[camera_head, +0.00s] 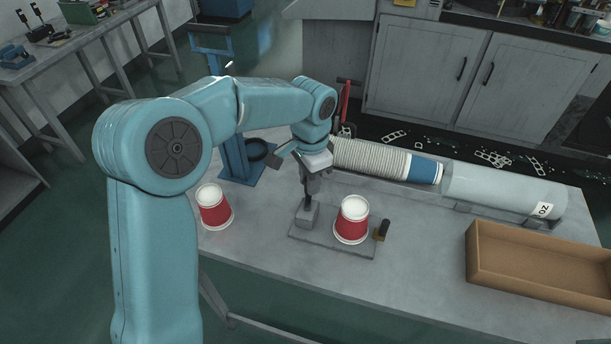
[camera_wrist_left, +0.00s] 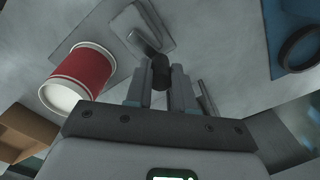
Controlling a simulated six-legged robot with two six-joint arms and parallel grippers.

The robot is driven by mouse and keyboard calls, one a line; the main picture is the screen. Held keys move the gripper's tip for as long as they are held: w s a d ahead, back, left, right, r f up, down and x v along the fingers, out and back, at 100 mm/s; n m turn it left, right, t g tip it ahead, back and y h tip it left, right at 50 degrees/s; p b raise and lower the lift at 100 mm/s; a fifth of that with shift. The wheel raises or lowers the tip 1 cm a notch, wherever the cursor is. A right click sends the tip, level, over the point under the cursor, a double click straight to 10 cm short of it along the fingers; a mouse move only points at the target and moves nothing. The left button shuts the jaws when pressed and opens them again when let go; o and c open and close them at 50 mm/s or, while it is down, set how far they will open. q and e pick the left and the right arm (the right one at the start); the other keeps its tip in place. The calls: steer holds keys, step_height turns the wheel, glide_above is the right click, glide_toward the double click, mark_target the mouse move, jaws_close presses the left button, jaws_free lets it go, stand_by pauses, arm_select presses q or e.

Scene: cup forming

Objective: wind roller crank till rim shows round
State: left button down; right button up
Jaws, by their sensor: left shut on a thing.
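My left gripper (camera_head: 311,188) reaches down from above onto the roller crank at the left of a grey base plate (camera_head: 330,246). It is shut on the crank's dark handle (camera_wrist_left: 160,68), which stands between the fingers in the wrist view. The crank's grey block (camera_head: 306,215) sits below. A red and white paper cup (camera_head: 352,221) stands wide end down on the plate, right of the block; it also shows in the wrist view (camera_wrist_left: 82,76). A white rim edges its wide end; whether it is evenly round I cannot tell. My right gripper is out of view.
A second red cup (camera_head: 213,206) stands at the table's left. A blue stand (camera_head: 240,160) with a dark ring is behind. A stack of cups (camera_head: 368,157) and a grey tube (camera_head: 500,190) lie along the back. A cardboard tray (camera_head: 482,278) is at right. A black knob (camera_head: 384,227) is beside the cup.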

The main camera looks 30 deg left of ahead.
arm_select(q)
steer(key=shift+w+d+r+m, duration=0.2)
steer(key=shift+d+m, duration=0.15)
steer(key=shift+m, duration=0.65)
steer(key=shift+f, duration=0.1)
steer(key=c, duration=1)
jaws_free()
steer(key=shift+s, duration=0.1)
step_height(320, 180, up, 16)
steer(key=shift+r+p, duration=0.15)
steer(key=shift+p, duration=0.15)
